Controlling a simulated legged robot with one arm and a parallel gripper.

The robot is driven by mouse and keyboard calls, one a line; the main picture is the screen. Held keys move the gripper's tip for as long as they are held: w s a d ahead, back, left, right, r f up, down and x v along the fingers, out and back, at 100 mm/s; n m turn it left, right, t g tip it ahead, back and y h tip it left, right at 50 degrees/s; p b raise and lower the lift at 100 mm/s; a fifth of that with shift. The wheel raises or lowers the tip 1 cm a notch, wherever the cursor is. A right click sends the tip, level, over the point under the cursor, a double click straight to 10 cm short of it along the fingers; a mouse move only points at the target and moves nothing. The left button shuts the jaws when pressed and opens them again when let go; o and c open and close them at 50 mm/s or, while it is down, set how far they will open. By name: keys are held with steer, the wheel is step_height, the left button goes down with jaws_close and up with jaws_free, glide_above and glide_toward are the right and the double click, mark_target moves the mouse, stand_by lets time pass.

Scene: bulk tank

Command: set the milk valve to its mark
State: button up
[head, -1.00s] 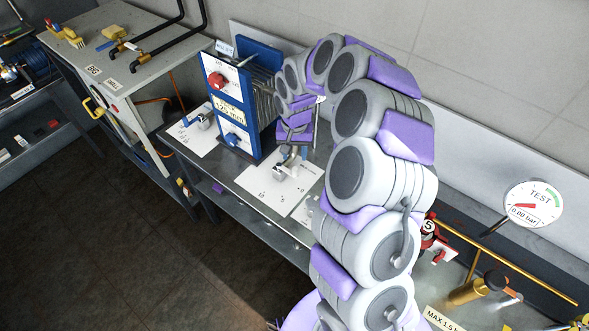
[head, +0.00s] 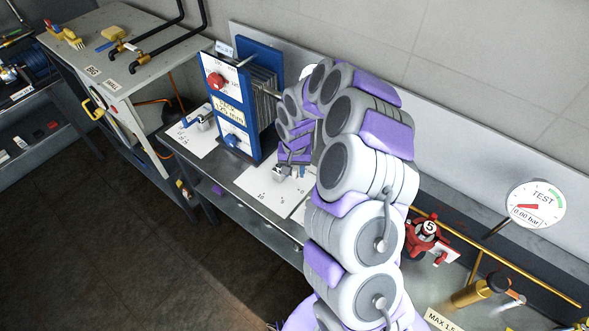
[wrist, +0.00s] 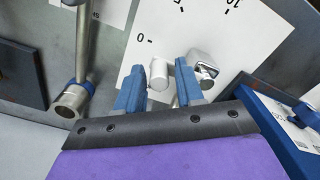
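A chrome valve (wrist: 205,70) with a pale cylindrical handle end (wrist: 158,76) stands on a white card (wrist: 200,28) marked with a scale; 0 and 10 are readable. My gripper (wrist: 160,78) has its two blue fingers apart, one on each side of the handle end. Narrow gaps seem to show beside it, so I see no firm grip. In the head view my gripper (head: 292,160) is low over the same card (head: 258,184), and it partly hides the valve. Which scale line is the mark cannot be told.
A blue-framed plate unit (head: 240,105) with a red knob (head: 217,80) stands left of my gripper. Another valve (head: 203,122) sits on a card farther left. A metal pipe (wrist: 82,60) with a blue band is close to my gripper. A gauge (head: 537,204) reads 0.00 bar.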

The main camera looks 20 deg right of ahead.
jaws_close()
steer(key=shift+s, duration=0.1)
stand_by(0.5)
steer(key=a+m, duration=0.1)
steer(key=m, duration=0.1)
steer(key=s+a+m, duration=0.1)
steer(key=m, duration=0.1)
steer(key=a+m+p, duration=0.1)
steer(key=a+m, duration=0.1)
steer(key=m, duration=0.2)
steer(key=w+a+m+p, duration=0.1)
steer(key=a+m, duration=0.1)
steer(key=m, duration=0.2)
steer(key=w+a+m+p, duration=0.1)
steer(key=a+m+p, duration=0.1)
steer(key=m, duration=0.3)
steer(key=shift+a, duration=0.45)
steer(key=shift+w+a+m, duration=0.2)
steer(key=shift+w+m, duration=0.05)
steer(key=shift+m, duration=0.25)
